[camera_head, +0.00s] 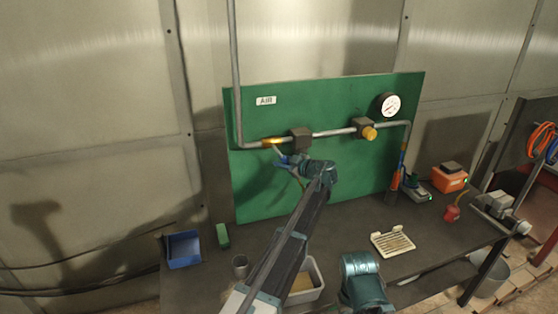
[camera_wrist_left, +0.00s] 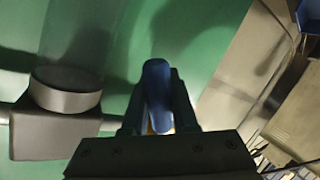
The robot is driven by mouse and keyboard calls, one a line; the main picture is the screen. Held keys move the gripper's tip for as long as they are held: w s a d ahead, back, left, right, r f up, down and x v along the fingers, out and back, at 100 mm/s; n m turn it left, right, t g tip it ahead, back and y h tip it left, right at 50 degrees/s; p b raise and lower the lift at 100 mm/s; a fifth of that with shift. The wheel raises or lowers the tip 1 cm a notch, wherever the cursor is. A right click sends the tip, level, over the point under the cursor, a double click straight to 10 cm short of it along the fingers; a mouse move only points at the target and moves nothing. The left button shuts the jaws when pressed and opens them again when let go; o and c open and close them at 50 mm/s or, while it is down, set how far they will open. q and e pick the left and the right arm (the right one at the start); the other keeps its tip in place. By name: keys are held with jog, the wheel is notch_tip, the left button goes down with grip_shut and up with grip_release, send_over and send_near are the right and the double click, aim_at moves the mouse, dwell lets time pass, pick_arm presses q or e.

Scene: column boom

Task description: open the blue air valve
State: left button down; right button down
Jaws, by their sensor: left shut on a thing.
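The blue valve handle (camera_wrist_left: 157,85) stands upright between the two fingers of my left gripper (camera_wrist_left: 158,110) in the left wrist view. The fingers are shut on it, and a little yellow shows below it. In the head view my left gripper (camera_head: 287,162) is at the brass valve body (camera_head: 274,141) on the grey pipe, left of a dark block. Only a small part of the blue handle (camera_head: 281,158) shows there. The green panel (camera_head: 320,105) behind carries an AIR label (camera_head: 266,100). My right gripper is not seen.
A dark block (camera_head: 301,139) sits on the pipe beside the valve. The bench below holds a blue bin (camera_head: 183,249), a cream rack (camera_head: 392,243) and an orange box (camera_head: 449,179).

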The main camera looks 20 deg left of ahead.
pick_arm(q)
jog(key=shift+d+r, duration=0.1)
dwell(0.4)
jog(key=c, duration=0.7)
grip_release()
jog(key=shift+p+v, duration=1.9)
jog(key=shift+v, duration=5)
